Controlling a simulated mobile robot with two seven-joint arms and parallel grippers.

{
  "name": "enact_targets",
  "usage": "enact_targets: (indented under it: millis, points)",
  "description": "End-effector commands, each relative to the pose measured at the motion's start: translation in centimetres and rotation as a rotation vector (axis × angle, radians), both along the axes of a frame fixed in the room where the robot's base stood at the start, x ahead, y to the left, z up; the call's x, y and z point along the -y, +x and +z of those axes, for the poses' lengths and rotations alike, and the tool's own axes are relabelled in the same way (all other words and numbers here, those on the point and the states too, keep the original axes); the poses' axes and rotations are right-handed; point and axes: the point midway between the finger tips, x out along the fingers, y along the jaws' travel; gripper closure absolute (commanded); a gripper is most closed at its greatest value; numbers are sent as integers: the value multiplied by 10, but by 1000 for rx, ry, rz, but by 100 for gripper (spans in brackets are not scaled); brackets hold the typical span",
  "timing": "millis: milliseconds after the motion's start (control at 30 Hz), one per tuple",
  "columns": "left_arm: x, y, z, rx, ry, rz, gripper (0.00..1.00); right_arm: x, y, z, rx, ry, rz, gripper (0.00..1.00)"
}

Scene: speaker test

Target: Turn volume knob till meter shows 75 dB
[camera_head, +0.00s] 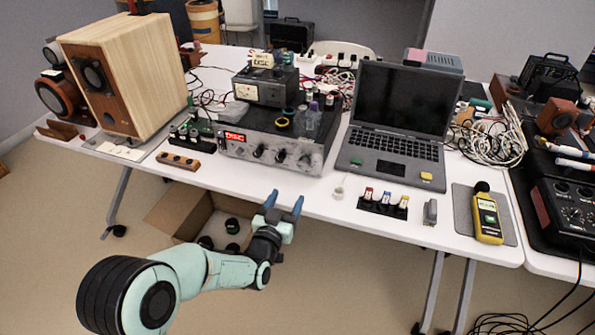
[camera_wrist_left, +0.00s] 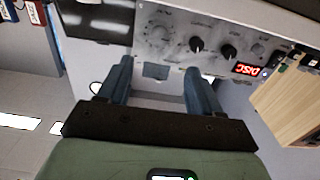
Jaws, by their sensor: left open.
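The silver-fronted amplifier (camera_head: 240,148) stands on the white table, with a red lit display at its left end. Black knobs (camera_head: 281,156) sit along its front; they also show upside down in the left wrist view (camera_wrist_left: 228,52). I cannot read which one is for volume. The yellow sound meter (camera_head: 487,220) lies on a grey mat at the table's right; its reading is too small to read. My left gripper (camera_head: 285,199) is open and empty, in front of the table edge and apart from the knobs. In the left wrist view its fingers (camera_wrist_left: 158,68) point towards the amplifier front. My right gripper is not in view.
A wooden speaker (camera_head: 165,75) stands left of the amplifier, an open laptop (camera_head: 395,150) right of it. A small rack of coloured-top items (camera_head: 382,203) and a wooden block (camera_head: 178,161) lie near the front edge. An open cardboard box (camera_head: 175,212) is on the floor below.

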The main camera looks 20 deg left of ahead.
Motion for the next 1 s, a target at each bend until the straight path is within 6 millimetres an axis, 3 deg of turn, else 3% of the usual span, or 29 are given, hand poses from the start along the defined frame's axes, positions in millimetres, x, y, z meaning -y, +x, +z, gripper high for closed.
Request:
enact_targets:
  millis: [500, 700, 1000]
  points:
    - [3, 96, -2, 1, 1, 0, 36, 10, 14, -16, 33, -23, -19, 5]
    - [4, 115, -1, 0, 0, 0, 36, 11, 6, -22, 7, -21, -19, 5]
    - [4, 121, 0, -1, 0, 0, 36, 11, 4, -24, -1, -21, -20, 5]
